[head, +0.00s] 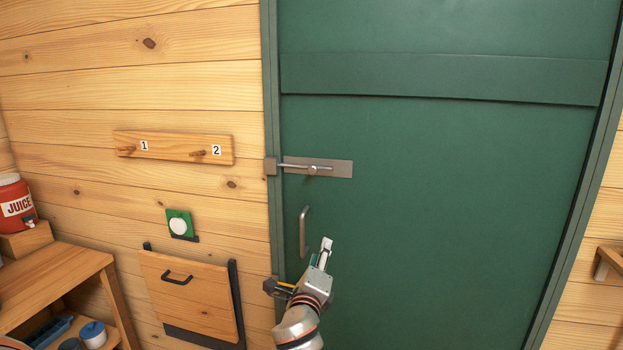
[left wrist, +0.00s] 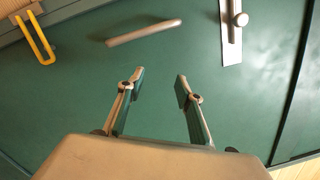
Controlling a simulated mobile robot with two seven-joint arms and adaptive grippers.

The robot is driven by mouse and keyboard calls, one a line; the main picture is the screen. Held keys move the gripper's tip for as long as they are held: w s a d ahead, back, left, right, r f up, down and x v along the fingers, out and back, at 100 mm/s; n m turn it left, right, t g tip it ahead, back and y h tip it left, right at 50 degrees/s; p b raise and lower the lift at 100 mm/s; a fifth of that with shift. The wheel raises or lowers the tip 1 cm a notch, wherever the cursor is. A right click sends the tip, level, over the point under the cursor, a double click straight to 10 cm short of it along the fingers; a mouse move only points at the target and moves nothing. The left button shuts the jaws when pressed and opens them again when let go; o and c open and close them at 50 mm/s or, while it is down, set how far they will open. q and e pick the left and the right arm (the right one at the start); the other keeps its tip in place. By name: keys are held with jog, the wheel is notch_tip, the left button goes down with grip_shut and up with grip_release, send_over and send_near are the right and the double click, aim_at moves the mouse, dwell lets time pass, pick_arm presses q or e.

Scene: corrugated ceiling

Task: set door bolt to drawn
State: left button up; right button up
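The door bolt (head: 318,167) is a metal rod with a round knob on a grey plate, on the left side of the green door (head: 430,200). The rod reaches left to the keeper (head: 270,166) on the frame and appears to enter it. My left gripper (head: 325,252) is below the bolt and just right of the door handle (head: 304,231), apart from the bolt. In the left wrist view the gripper (left wrist: 160,78) is open and empty, with the handle (left wrist: 143,32) ahead and the bolt knob (left wrist: 240,19) at upper right. My right gripper is not in view.
On the wall are a peg rail (head: 175,147), a green-framed button (head: 179,224) and a wooden flap (head: 195,295). A bench (head: 50,285) stands at left. The door's right side is clear.

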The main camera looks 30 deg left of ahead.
aim_at(312, 171)
pick_arm(q)
jog(key=w+a+r+m+t+y, duration=0.1)
jog(key=a+r+y, duration=0.1)
jog(key=r, duration=0.7)
jog(key=w+a+r+m+y, duration=0.1)
jog(key=w+a+r+y, duration=0.15)
jog(key=r, duration=0.55)
jog(key=p+x, duration=0.1)
jog(key=x, duration=0.5)
jog(key=shift+w+a+r, duration=0.1)
jog(key=shift+w+r, duration=0.1)
jog(key=shift+w, duration=0.05)
jog(key=shift+c, duration=0.4)
